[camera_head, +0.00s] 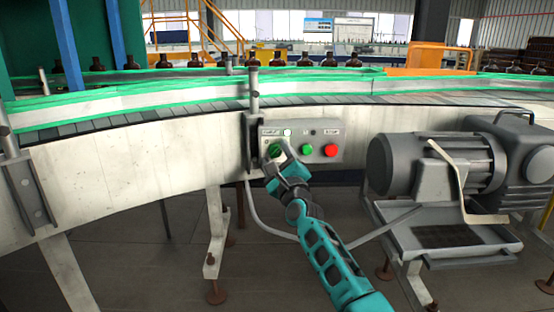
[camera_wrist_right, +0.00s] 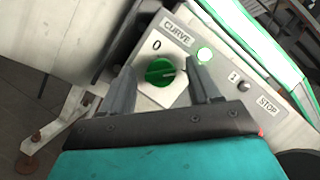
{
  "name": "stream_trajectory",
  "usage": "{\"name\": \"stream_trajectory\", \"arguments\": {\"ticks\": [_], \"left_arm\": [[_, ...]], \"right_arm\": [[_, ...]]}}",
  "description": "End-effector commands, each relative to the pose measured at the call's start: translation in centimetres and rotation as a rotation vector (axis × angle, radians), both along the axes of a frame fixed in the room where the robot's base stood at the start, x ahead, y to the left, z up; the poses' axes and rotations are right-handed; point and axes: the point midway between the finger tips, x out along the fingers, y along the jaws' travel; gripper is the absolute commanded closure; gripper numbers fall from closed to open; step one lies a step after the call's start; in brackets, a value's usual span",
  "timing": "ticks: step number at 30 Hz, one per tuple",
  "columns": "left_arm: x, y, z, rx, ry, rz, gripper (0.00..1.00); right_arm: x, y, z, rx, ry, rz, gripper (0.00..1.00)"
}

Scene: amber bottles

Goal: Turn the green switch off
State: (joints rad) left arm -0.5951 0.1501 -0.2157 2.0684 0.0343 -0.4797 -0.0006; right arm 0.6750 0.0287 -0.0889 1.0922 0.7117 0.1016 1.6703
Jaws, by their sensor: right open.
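The green switch (camera_head: 274,150) is a round rotary knob at the left of a grey control box on the conveyor's side. In the right wrist view the knob (camera_wrist_right: 160,71) sits on a white plate below the label CURVE, with a 0 mark at its upper left. Its pale pointer line is turned toward the right finger, away from the 0. A lamp (camera_wrist_right: 204,54) beside the label glows green-white. My right gripper (camera_head: 279,155) is open, with one finger on each side of the knob; I cannot tell whether they touch it. My left gripper is not in view.
The control box (camera_head: 322,133) also carries a green button (camera_head: 306,150) and a red button (camera_head: 331,151). A vertical post bracket (camera_head: 254,140) stands close left of the box. A grey motor (camera_head: 440,165) stands to the right. Brown bottles (camera_head: 305,61) line the conveyor behind.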

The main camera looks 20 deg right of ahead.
Motion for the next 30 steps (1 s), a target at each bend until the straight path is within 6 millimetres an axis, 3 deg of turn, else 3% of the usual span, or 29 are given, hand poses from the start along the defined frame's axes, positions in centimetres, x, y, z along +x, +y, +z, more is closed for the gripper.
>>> {"name": "stream_trajectory", "arguments": {"ticks": [5,23,30], "left_arm": [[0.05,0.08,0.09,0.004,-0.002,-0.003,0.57],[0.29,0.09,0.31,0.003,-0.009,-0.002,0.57],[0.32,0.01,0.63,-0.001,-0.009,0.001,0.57]], "right_arm": [[0.00,0.00,0.01,-0.001,0.000,0.000,0.38],[-0.02,0.00,-0.01,-0.001,0.000,0.000,0.94],[-0.03,-0.02,0.10,-0.023,0.007,0.000,0.94]]}}
